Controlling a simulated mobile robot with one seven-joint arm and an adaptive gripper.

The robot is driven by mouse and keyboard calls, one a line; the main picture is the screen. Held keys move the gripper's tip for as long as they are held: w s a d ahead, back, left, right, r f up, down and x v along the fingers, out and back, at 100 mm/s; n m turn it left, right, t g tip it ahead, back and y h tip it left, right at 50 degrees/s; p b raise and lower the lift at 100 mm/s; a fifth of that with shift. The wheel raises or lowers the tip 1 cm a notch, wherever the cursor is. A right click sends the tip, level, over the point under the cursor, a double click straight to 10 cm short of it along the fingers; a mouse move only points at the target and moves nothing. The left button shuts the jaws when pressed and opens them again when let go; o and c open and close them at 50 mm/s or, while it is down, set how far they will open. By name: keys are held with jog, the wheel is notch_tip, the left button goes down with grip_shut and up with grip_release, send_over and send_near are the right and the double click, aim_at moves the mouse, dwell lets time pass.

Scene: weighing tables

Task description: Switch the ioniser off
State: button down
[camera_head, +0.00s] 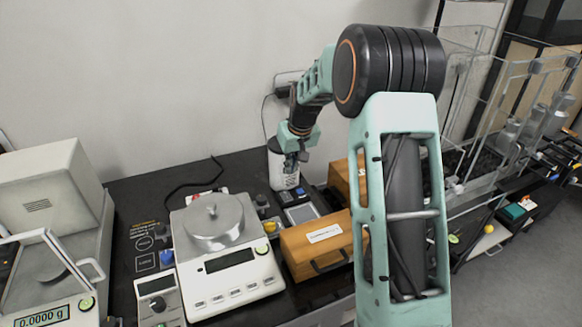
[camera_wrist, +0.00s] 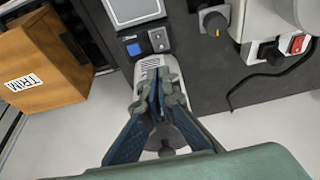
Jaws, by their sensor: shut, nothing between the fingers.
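The ioniser seems to be the white upright unit (camera_head: 283,173) at the back of the dark table, near the wall. In the wrist view its pale ribbed top (camera_wrist: 150,65) shows partly behind my fingers. A dark panel with a blue-grey switch (camera_wrist: 158,40) lies just beyond that top; the switch's position is too small to tell. My gripper (camera_wrist: 160,86) is shut and empty, pointing down over the unit. In the head view my gripper (camera_head: 302,156) is at the unit's upper right side; whether it touches is unclear.
A balance (camera_head: 225,255) stands left of a wooden box (camera_head: 322,243). A small screen device (camera_head: 301,214) sits between them and the unit. In the wrist view, a red switch (camera_wrist: 298,43), a dark knob (camera_wrist: 215,22) and a cable are at right, and a TRIM box (camera_wrist: 42,65) at left.

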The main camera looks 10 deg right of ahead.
aim_at(286, 192)
jog(key=x, duration=0.7)
jog(key=p+x, duration=0.1)
jog(key=x, duration=0.2)
jog(key=shift+s+d+f, duration=0.1)
jog(key=shift+s+f, duration=0.2)
jog(key=shift+f, duration=0.2)
jog(key=shift+f, duration=0.1)
